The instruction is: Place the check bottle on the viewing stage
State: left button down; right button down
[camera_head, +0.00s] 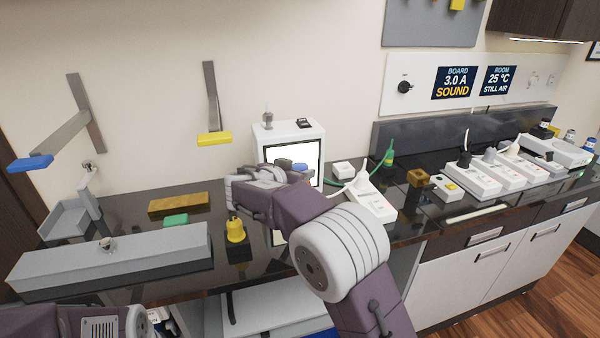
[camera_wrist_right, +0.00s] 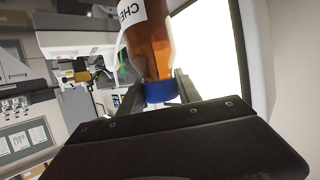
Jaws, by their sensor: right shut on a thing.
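The check bottle is amber with a white label reading "CHE" and a blue cap; it shows in the right wrist view (camera_wrist_right: 148,42). My right gripper (camera_wrist_right: 158,92) is shut on its blue cap (camera_wrist_right: 162,91). In the head view my right gripper (camera_head: 284,172) is in front of the lit panel (camera_head: 305,154) of a white box (camera_head: 290,130), which appears to be the viewing stage. The bottle is mostly hidden there behind my gripper, so I cannot tell whether its base touches anything. My left gripper is not in view; only part of my left arm shows at the bottom left.
A yellow-topped fitting (camera_head: 235,230) stands close left of my right gripper. A long grey box (camera_head: 110,258) lies at the left. Power strips (camera_head: 370,197) and a white cable are to the right. Dark counter (camera_head: 140,225) is clear in places.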

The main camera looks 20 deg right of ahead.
jog(key=shift+f, duration=0.1)
jog(key=shift+c, duration=2.2)
grip_release()
jog(key=b+v, duration=0.1)
jog(key=v, duration=0.8)
